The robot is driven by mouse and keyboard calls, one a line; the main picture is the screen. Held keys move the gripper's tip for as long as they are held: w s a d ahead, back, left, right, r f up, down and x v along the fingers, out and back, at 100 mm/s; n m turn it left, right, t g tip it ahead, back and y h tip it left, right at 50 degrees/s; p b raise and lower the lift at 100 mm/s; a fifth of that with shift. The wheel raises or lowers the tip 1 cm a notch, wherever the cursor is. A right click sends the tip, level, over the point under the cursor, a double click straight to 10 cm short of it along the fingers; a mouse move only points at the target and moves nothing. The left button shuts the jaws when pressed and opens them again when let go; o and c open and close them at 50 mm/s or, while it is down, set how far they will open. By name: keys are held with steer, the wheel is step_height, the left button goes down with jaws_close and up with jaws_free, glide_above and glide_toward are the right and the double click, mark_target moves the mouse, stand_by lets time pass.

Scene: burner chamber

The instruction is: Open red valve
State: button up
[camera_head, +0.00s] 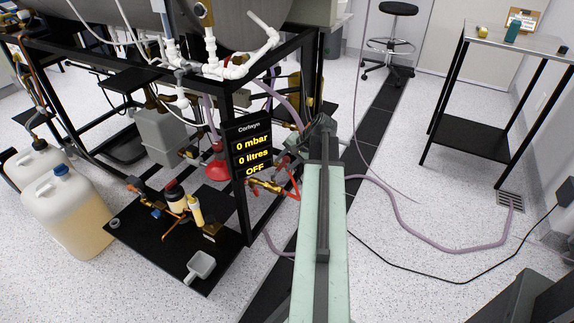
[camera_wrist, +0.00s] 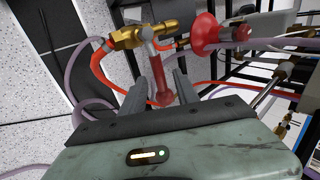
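The red valve has a brass body (camera_wrist: 143,36) and a straight red handle (camera_wrist: 159,78) that points toward my gripper in the wrist view. My gripper (camera_wrist: 161,82) is open, with one dark finger on each side of the handle. The handle's end lies between the fingers, and I see gaps beside it; I cannot tell if either finger touches it. In the head view the brass valve body (camera_head: 265,186) is just right of the display post, and my arm hides most of the gripper.
A red funnel-shaped part (camera_wrist: 206,35) is close by on the right in the wrist view. A red hose (camera_wrist: 101,66) bends down from the valve. A black frame with a display (camera_head: 250,145) stands left of my arm. Purple hoses (camera_head: 420,232) lie on the floor to the right.

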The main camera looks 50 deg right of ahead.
jaws_close()
steer(key=shift+w, duration=0.1)
stand_by(1.1)
